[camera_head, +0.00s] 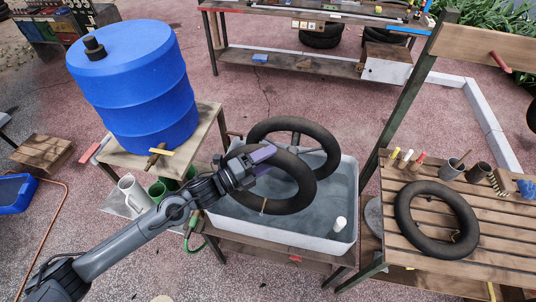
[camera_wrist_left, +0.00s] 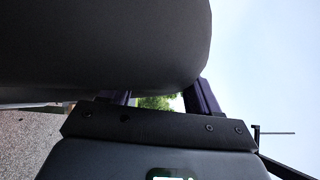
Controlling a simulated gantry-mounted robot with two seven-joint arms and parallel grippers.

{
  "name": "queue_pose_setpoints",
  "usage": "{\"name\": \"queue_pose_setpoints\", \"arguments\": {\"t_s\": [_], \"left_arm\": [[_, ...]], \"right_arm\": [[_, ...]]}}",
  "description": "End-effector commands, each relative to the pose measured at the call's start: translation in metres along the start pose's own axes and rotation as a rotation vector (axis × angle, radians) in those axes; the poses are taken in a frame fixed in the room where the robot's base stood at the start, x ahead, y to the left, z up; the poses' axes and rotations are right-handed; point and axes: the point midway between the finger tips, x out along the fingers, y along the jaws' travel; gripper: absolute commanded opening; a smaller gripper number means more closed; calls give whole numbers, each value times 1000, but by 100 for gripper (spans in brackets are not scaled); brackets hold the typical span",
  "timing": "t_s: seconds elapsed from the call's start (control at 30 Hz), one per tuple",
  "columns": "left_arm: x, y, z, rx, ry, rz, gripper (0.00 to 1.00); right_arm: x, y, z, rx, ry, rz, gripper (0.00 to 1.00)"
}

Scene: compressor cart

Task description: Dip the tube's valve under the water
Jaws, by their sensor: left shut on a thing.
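My left gripper (camera_head: 260,160) has purple fingers and is shut on the upper left part of a black tube (camera_head: 303,192). The tube is tilted over the water basin (camera_head: 345,200), a pale tub of grey water. A small thin tan piece, seemingly the valve (camera_head: 263,205), shows at the tube's lower left side. I cannot tell whether the tube's lower edge touches the water. In the left wrist view the tube (camera_wrist_left: 110,45) fills the upper left, between the gripper's fingers (camera_wrist_left: 160,98). My right gripper is not in view.
A second black ring (camera_head: 330,145) stands behind the held tube, at the basin's back. A white cup-like piece (camera_head: 340,224) is at the basin's right. A blue barrel (camera_head: 135,85) stands left. Another tube (camera_head: 437,250) lies on the slatted bench (camera_head: 500,250) at right.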

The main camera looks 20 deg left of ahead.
Motion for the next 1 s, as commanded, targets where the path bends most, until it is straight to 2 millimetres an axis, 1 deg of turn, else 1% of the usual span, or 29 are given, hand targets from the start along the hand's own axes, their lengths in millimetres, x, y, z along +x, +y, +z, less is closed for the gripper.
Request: {"name": "queue_pose_setpoints", "arguments": {"t_s": [0.03, 0.2, 0.37, 0.57, 1.0], "left_arm": [[-1, 3, 1, 20, 0, -25, 35], [-2, 4, 2, 81, -1, -85, 35], [-2, 11, 2, 95, -2, -98, 35], [-3, 28, 1, 94, -2, -97, 35], [-5, 71, -1, 93, -2, -96, 35]], "right_arm": [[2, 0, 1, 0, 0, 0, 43], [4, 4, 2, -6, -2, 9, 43], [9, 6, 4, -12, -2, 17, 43], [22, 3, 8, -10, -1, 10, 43], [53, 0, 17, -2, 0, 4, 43]]}}
